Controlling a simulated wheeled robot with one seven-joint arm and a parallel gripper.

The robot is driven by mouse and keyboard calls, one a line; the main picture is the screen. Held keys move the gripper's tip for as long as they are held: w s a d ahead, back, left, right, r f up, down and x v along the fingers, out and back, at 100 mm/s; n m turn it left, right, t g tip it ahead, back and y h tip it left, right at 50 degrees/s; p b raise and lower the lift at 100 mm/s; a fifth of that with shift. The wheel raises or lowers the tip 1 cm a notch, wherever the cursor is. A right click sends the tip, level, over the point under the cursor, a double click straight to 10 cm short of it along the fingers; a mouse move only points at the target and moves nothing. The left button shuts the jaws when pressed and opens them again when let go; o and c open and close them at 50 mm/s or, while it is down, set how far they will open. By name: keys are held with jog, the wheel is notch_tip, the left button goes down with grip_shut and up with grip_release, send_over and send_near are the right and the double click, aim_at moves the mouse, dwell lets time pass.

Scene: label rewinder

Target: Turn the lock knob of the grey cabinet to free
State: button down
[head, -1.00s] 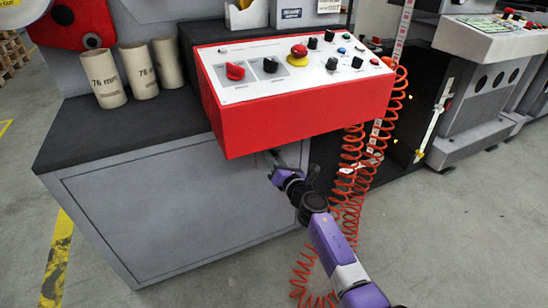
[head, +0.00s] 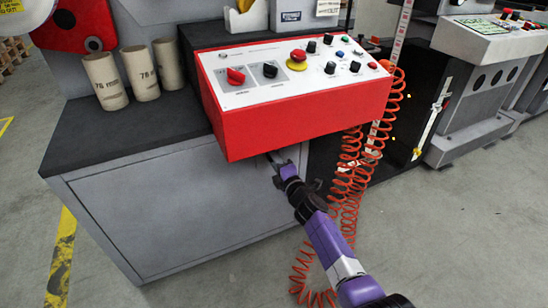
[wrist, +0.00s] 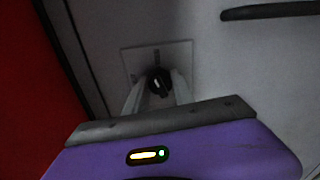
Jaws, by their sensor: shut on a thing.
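The grey cabinet (head: 180,215) stands under the red console, its front panel facing me. Its black lock knob (wrist: 158,78) sits on a pale square plate (wrist: 182,55) in the wrist view. In the head view the knob is hidden under the console and behind my arm. My gripper (wrist: 157,96) is at the knob, with one pale finger on each side, shut on it.
The red console (head: 305,125) overhangs close above my gripper. Coiled orange hoses (head: 350,190) hang just right of my arm. A dark bar-shaped handle (wrist: 268,11) is at the upper right of the wrist view. Cardboard cores (head: 105,82) stand on the cabinet top.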

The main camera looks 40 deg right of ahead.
jog(key=shift+m+p, duration=0.45)
jog(key=shift+m, duration=1.25)
jog(key=shift+f+m, duration=0.1)
jog(key=shift+m, duration=0.2)
jog(key=c, duration=1.1)
grip_release()
jog(key=shift+o, duration=0.2)
jog(key=p+v, duration=0.3)
jog(key=v, duration=0.4)
jog(key=shift+s+p, duration=0.3)
jog(key=shift+s, duration=0.1)
jog(key=shift+a, duration=0.1)
